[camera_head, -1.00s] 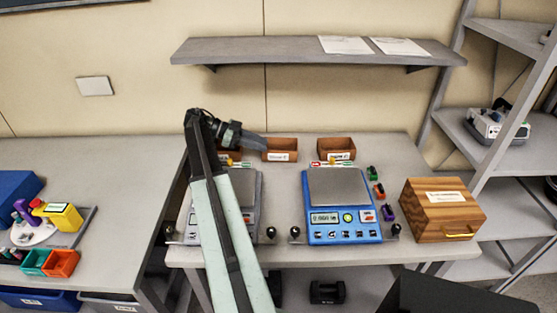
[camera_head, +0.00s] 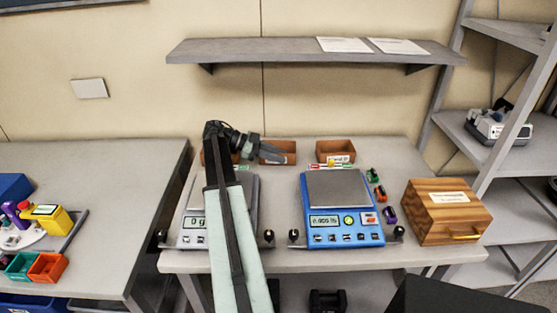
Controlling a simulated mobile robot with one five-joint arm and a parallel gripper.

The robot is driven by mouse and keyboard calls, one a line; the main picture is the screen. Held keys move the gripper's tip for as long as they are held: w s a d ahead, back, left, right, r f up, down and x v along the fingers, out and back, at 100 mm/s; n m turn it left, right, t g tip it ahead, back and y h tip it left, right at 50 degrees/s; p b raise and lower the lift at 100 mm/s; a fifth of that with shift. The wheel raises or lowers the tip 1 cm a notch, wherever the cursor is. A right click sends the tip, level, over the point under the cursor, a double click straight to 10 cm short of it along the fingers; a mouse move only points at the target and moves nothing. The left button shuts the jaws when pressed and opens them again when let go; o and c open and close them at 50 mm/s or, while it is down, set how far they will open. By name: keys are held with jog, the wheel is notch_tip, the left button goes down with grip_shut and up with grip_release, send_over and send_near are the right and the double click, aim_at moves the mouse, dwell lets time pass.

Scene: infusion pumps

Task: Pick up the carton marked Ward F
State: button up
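Several small brown open-topped cartons with white labels stand at the back of the middle bench. The middle carton (camera_head: 284,146) is partly behind my gripper, which hides much of its label. The right carton (camera_head: 335,151) has a label too small to read surely. A left carton (camera_head: 210,158) is mostly hidden by my arm. I cannot tell which is marked Ward F. My gripper (camera_head: 274,155) appears in front of the middle carton, pointing right. Its fingers are too small to tell open from shut, and nothing shows held.
A grey scale (camera_head: 193,222) and a blue scale (camera_head: 345,228) stand in front of the cartons. A wooden box (camera_head: 446,211) is at the right. Small coloured blocks (camera_head: 381,194) lie beside the blue scale. A shelf (camera_head: 270,50) hangs above.

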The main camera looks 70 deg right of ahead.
grip_shut()
dwell(1.4)
